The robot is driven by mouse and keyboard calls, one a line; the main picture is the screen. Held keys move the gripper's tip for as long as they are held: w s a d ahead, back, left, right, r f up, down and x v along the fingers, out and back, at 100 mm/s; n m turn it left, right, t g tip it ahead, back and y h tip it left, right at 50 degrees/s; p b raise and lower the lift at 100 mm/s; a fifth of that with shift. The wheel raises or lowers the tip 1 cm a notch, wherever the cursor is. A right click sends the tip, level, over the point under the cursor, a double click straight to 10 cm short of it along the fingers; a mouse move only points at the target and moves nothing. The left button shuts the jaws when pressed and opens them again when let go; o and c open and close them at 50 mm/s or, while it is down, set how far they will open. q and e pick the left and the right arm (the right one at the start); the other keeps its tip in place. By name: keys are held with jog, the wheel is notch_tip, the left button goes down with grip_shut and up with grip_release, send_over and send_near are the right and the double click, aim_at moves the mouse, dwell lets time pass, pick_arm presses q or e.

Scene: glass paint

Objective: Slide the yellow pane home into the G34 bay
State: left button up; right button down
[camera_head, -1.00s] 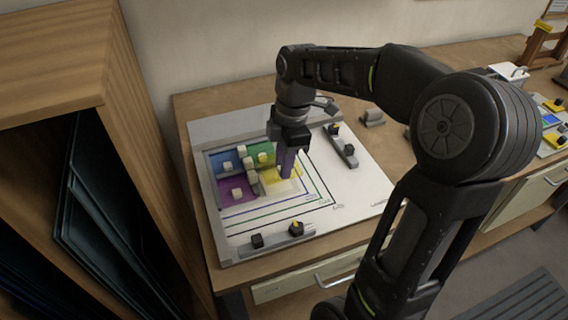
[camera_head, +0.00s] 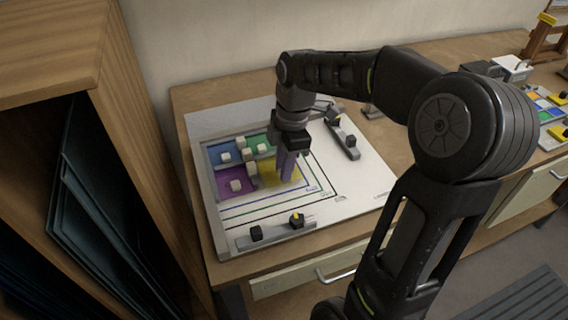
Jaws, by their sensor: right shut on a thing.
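The yellow pane (camera_head: 270,174) lies on the white board (camera_head: 368,176), in the front right of a block of coloured panes. My right gripper (camera_head: 286,176) points down over it from above, with its fingers shut at the pane. The fingers hide what they hold and part of the pane's right side. The purple pane (camera_head: 224,185) is to its left and the green pane (camera_head: 268,141) behind it. Printed labels near the nested outlines are too small to read surely, so I cannot tell the G34 bay. My left gripper is not in view.
The blue pane (camera_head: 216,156) fills the back left, and pale blocks (camera_head: 251,169) stand between panes. A grey bar with knobs (camera_head: 276,234) lies at the board's front, another (camera_head: 343,140) at the right. A wooden rack (camera_head: 50,50) stands at the left. The board's front right is clear.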

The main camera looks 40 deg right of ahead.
aim_at(272, 172)
jog(key=shift+f+b, duration=0.35)
jog(key=shift+f, duration=0.35)
jog(key=shift+f, duration=0.1)
dwell(0.4)
jog(key=shift+w+a+p, duration=0.15)
jog(key=shift+w+a, duration=0.2)
jog(key=shift+w, duration=0.25)
jog(key=shift+w+a+p, duration=0.15)
jog(key=shift+w+a, duration=0.15)
jog(key=shift+w, duration=0.3)
dwell(2.0)
jog(key=c, duration=1.2)
grip_release()
jog(key=shift+w, duration=0.1)
jog(key=shift+c, duration=0.2)
jog(key=shift+o, duration=0.2)
jog(key=shift+r+p, duration=2.7)
jog(key=shift+r, duration=0.85)
